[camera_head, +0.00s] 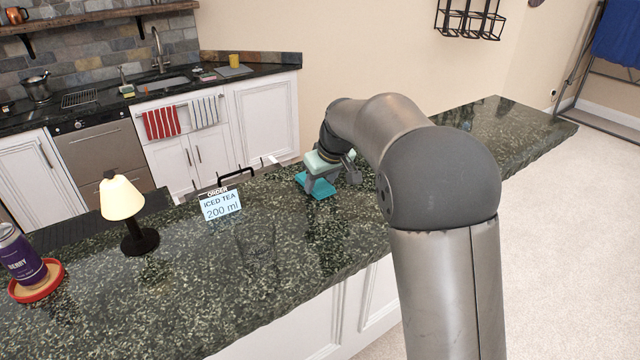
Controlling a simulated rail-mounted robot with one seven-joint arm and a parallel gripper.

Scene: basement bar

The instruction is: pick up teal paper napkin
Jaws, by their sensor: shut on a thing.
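The teal paper napkin (318,188) is at the far side of the dark green speckled counter (270,255), right of the order sign. It shows as a flat teal patch below my gripper (311,181). My gripper points down at the napkin and is shut on it. The fingertips are small in this view and partly covered by the gripper body and wrist. I cannot tell whether the napkin is touching the counter or just above it.
An order sign (220,204) reading "ICED TEA 200 ml" stands left of my gripper. A small lamp (126,208) and a purple can (20,258) on a red coaster (50,278) are further left. The counter's right end (510,125) is clear.

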